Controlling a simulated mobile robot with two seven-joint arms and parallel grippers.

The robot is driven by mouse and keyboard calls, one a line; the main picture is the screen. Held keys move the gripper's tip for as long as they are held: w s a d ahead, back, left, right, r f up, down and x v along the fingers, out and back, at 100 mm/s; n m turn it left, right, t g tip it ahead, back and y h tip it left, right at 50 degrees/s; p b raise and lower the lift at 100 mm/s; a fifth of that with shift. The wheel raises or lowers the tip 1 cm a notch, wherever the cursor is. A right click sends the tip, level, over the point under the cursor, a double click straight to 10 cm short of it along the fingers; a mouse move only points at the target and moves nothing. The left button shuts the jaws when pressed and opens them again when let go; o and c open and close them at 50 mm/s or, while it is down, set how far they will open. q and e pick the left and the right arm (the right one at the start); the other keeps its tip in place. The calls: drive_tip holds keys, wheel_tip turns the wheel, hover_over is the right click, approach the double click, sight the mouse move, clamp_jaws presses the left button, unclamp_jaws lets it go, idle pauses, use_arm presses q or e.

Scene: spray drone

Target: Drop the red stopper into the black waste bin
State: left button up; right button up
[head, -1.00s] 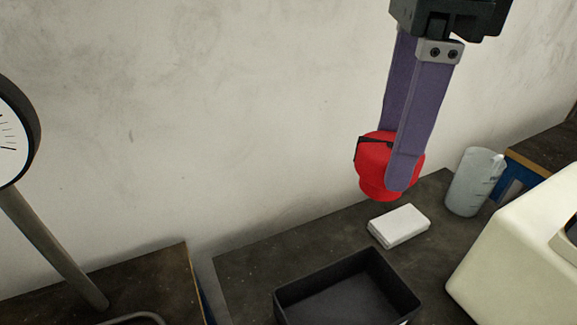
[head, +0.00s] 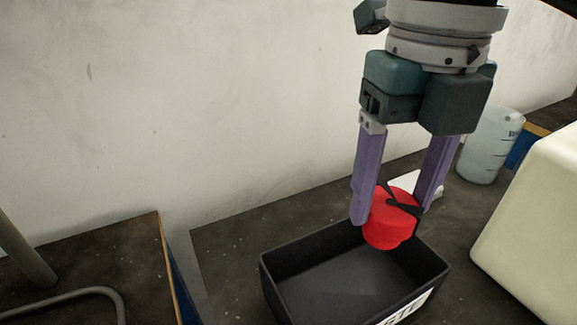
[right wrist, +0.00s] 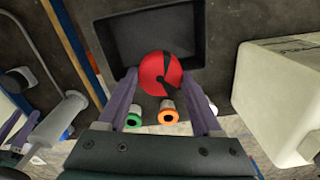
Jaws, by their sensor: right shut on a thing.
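The red stopper (head: 390,222) is a round red piece with a black strap across it. My right gripper (head: 390,212) is shut on it, one purple finger on each side. The stopper is held above the black waste bin (head: 277,292), over its back right part in the head view. The bin is an open rectangular box with a white label on its front, and its inside looks empty. In the right wrist view the stopper (right wrist: 160,74) sits between the fingertips, with the bin (right wrist: 112,42) behind it.
A cream machine (head: 535,230) stands right of the bin. A clear measuring jug (head: 488,145) and a partly hidden white block (head: 432,183) are behind. The right wrist view shows green-ringed (right wrist: 134,120) and orange-ringed (right wrist: 168,115) items near the fingers.

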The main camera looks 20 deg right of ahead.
use_arm(q)
wheel_tip(320, 180, down, 2)
drive_tip(key=shift+f+b, duration=0.2)
drive_tip(key=shift+b, duration=0.55)
use_arm(e)
wheel_tip(320, 180, down, 3)
drive_tip(key=shift+r, duration=0.1)
use_arm(q)
drive_tip(key=shift+d+r, duration=0.1)
use_arm(e)
drive_tip(key=shift+r, duration=0.1)
drive_tip(key=o, duration=1.4)
use_arm(q)
wheel_tip(320, 180, up, 3)
drive_tip(key=p, duration=0.2)
drive_tip(key=shift+f+p, duration=0.2)
drive_tip(key=shift+p, duration=0.2)
use_arm(e)
drive_tip(key=shift+o, duration=0.2)
wheel_tip(320, 180, up, 10)
drive_tip(key=shift+f, duration=0.1)
